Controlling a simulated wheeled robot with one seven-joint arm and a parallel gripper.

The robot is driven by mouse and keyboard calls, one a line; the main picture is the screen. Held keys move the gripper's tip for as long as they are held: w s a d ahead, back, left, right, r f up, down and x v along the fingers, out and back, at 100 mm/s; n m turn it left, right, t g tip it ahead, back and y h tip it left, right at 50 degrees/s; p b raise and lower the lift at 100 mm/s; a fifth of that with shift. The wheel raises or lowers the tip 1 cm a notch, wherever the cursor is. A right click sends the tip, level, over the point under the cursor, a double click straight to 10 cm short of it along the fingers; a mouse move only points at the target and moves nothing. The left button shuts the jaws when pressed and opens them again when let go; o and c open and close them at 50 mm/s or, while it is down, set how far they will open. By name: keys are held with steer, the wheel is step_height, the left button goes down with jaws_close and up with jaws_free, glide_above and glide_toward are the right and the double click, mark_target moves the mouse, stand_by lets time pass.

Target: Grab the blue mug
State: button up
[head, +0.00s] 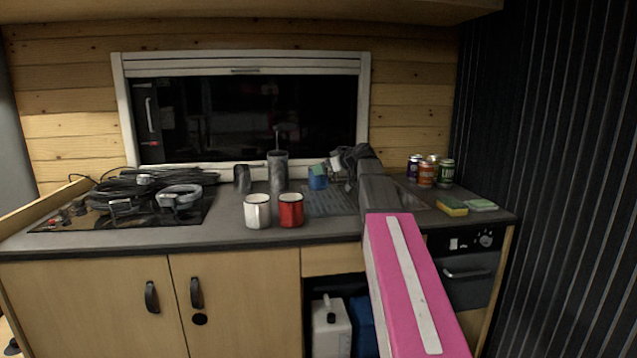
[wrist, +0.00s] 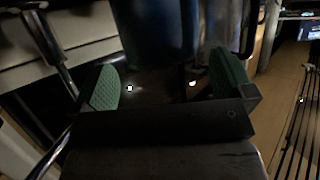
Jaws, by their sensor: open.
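The blue mug (head: 318,180) stands on the counter near the window, left of my gripper in the head view. In the wrist view the blue mug (wrist: 158,32) is large and dark at the top, cut off by the frame edge. My gripper (wrist: 166,82) is open, with one green pad on either side of the mug's lower part. The mug appears just ahead of the pads; contact cannot be told. In the head view my gripper (head: 345,162) is small and dark, beside the mug, and its fingers are hard to make out.
A white mug (head: 257,211) and a red mug (head: 291,210) stand at the counter's front. A grey tumbler (head: 277,172) is left of the blue mug. Several cans (head: 427,173) and a sponge (head: 452,206) are at right. Cables (head: 140,188) cover the left end.

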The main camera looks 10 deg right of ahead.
steer(key=shift+x, duration=1.05)
steer(key=c, duration=1.4)
steer(key=shift+r, duration=0.15)
